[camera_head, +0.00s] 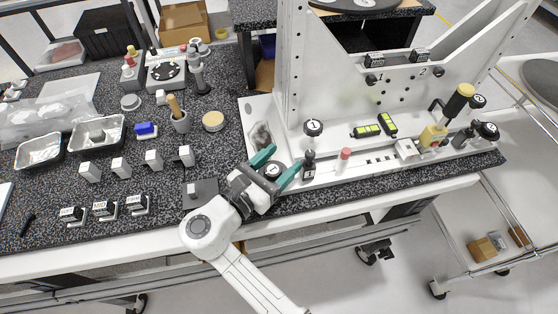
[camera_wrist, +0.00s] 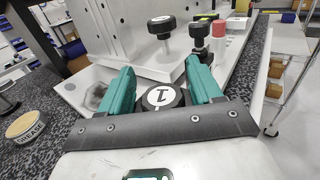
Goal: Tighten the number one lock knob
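A black knob (camera_wrist: 162,97) with a white disc marked 1 sits between my gripper's two teal fingers in the wrist view. It also shows in the head view (camera_head: 272,170), at the front left of the white fixture. My gripper (camera_head: 282,160) is spread around this knob; whether either finger touches it is hard to tell. A second black knob marked 1 (camera_head: 313,127) stands on a thin stem farther back, also in the wrist view (camera_wrist: 162,25). The knob's underside and its thread are hidden.
Just right of my gripper stand a small black knobbed post (camera_head: 309,166) and a red-capped cylinder (camera_head: 344,158). The fixture's tall white upright (camera_head: 294,70) rises behind. Small blocks, foil trays and a grease tin (camera_head: 213,121) lie on the speckled bench to the left.

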